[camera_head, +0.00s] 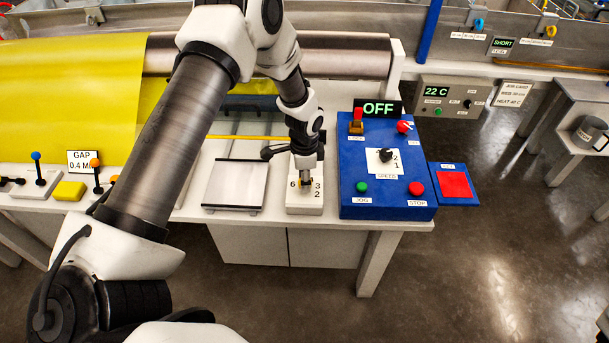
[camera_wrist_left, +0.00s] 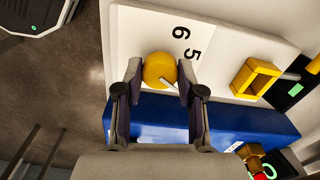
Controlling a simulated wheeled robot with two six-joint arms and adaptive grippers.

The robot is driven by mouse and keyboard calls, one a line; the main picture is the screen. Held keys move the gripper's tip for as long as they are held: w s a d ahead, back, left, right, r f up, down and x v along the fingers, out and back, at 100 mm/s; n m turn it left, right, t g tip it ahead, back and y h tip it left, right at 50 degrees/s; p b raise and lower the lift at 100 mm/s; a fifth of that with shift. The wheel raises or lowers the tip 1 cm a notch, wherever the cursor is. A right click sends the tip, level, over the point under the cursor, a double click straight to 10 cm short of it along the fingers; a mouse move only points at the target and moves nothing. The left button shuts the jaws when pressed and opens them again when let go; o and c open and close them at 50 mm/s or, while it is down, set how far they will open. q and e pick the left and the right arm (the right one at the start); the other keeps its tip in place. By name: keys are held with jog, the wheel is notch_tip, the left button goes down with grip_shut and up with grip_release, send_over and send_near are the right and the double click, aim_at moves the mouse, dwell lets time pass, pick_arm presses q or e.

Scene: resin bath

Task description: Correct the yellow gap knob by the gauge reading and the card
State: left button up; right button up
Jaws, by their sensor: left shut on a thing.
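My left gripper (camera_head: 305,181) points down at the white numbered dial plate (camera_head: 293,206) between the flat dark-topped plate and the blue control box. In the left wrist view the yellow gap knob (camera_wrist_left: 158,67) sits between the two fingertips of this gripper (camera_wrist_left: 158,74), shut on it. A pale pointer mark shows on the knob's lower right edge. The digits 6 and 5 show beside it; in the head view 6, 3 and 2 show. The card (camera_head: 82,160) reads GAP 0.4 M, its end hidden by my arm. I cannot read a gap gauge. My right gripper is out of view.
The blue control box (camera_head: 348,185) with sign OFF (camera_head: 378,108), a speed dial and green and red buttons stands close right of the dial plate. A yellow open frame (camera_wrist_left: 254,78) and a black display with green (camera_wrist_left: 294,92) lie near the knob. Yellow sheet (camera_head: 70,95) is at left.

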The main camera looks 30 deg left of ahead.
pick_arm(q)
jog(key=shift+s+f+n, duration=0.15)
jog(key=shift+s+n, duration=0.05)
jog(key=shift+n, duration=0.4)
jog(key=o, duration=1.1)
jog(key=shift+f, duration=0.1)
jog(key=shift+o, duration=0.2)
jog(key=shift+w, duration=0.1)
jog(key=shift+r, duration=0.3)
notch_tip(320, 180, up, 12)
jog(key=shift+f, duration=0.25)
